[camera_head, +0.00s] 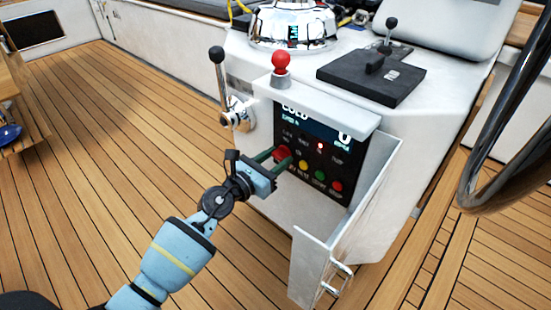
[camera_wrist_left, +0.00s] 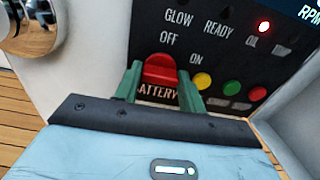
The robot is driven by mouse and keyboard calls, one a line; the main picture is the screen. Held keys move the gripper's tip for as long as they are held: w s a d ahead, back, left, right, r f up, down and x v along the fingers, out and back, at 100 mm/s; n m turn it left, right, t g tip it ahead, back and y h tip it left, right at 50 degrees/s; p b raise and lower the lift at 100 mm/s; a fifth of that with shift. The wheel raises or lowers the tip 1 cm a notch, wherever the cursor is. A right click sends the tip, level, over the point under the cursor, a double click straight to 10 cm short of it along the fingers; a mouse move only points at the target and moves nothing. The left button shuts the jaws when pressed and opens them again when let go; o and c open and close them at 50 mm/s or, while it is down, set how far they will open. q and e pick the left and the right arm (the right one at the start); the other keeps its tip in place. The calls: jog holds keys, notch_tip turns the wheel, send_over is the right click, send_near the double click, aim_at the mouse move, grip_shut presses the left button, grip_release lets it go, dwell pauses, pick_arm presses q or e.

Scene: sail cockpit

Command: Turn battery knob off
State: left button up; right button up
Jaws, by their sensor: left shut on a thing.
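The red battery knob (camera_wrist_left: 160,70) sits on the black engine panel (camera_wrist_left: 225,50), between the OFF and ON labels and above the word BATTERY. In the head view the knob (camera_head: 282,154) is at the panel's left side, partly hidden by my fingers. My left gripper (camera_wrist_left: 160,85) has its two green fingers on either side of the knob and is shut on it. In the head view the left gripper (camera_head: 275,158) reaches the panel from the lower left. My right gripper is not in view.
Yellow (camera_wrist_left: 202,81), green (camera_wrist_left: 231,88) and red (camera_wrist_left: 257,94) buttons lie right of the knob. An open white panel door (camera_head: 345,230) stands to the right. A chrome lever (camera_head: 222,85) and a red-topped lever (camera_head: 281,65) stand nearby.

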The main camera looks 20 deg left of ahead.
pick_arm(q)
jog(key=shift+n, duration=0.3)
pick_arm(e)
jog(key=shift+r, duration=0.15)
pick_arm(q)
jog(key=n+p, duration=0.2)
jog(key=n, duration=0.1)
jog(key=shift+r+n, duration=0.1)
jog(key=shift+n, duration=0.2)
jog(key=n+p, duration=0.1)
jog(key=n, duration=0.2)
jog(key=shift+n, duration=0.3)
jog(key=n+p, duration=0.1)
jog(key=n, duration=0.1)
jog(key=shift+n, duration=0.4)
jog(key=n+p, duration=0.1)
jog(key=n, duration=0.2)
jog(key=shift+n, duration=0.3)
jog(key=n, duration=0.2)
jog(key=shift+n+p, duration=0.3)
jog(key=shift+p, duration=0.1)
jog(key=shift+n, duration=0.6)
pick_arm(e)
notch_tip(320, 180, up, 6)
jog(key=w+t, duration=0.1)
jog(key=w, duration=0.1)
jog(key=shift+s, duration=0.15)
